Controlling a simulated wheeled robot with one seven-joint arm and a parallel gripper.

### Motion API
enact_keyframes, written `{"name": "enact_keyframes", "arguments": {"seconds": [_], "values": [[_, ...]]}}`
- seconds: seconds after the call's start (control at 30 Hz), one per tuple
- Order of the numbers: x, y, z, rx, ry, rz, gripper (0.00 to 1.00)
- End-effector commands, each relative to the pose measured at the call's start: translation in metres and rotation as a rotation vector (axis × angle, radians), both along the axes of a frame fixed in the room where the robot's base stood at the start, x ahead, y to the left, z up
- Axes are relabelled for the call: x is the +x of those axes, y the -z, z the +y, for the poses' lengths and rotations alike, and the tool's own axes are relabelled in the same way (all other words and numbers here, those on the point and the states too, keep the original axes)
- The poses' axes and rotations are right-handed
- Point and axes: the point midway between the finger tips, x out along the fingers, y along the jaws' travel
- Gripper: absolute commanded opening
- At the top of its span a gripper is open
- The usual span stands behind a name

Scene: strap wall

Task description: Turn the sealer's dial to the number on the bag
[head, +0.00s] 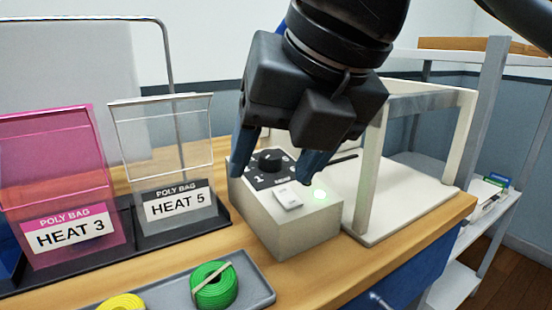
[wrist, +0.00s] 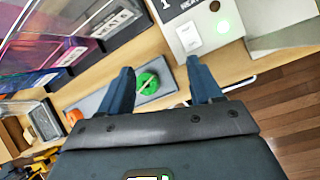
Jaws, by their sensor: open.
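The sealer (head: 285,225) is a beige box with a lit green light and a white switch on top. Its black dial (head: 271,161) sits on a dark numbered plate; I cannot make out where the dial points. In the wrist view only a corner of the sealer (wrist: 205,45) shows and the dial is out of frame. A clear bag (head: 160,145) is labelled HEAT 5 and a pink bag (head: 65,180) is labelled HEAT 3. My gripper (head: 272,170) is open and empty, its blue fingers appearing either side of the dial; contact cannot be told.
A grey tray (head: 255,288) with green and yellow strap rolls lies in front. A dark rack (head: 215,222) holds the bags at left. A white frame (head: 365,185) stands right of the sealer. The wooden bench's right edge is near it, with shelves beyond.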

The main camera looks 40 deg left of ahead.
Motion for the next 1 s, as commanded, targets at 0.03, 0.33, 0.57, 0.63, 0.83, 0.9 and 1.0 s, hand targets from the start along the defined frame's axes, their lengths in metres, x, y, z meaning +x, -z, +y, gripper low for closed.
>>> {"name": "enact_keyframes", "arguments": {"seconds": [0.03,0.33,0.57,0.63,0.83,0.9,1.0], "values": [[0.003,0.000,-0.006,-0.056,-0.021,-0.045,0.64],[0.011,-0.006,-0.025,-0.233,-0.093,-0.149,0.64],[0.025,-0.005,-0.007,-0.237,-0.094,-0.149,0.64],[0.033,-0.006,0.003,-0.237,-0.092,-0.150,0.64],[0.057,-0.006,0.033,-0.234,-0.091,-0.150,0.64],[0.065,-0.005,0.043,-0.236,-0.092,-0.149,0.64],[0.076,-0.006,0.056,-0.235,-0.091,-0.151,0.64]]}}
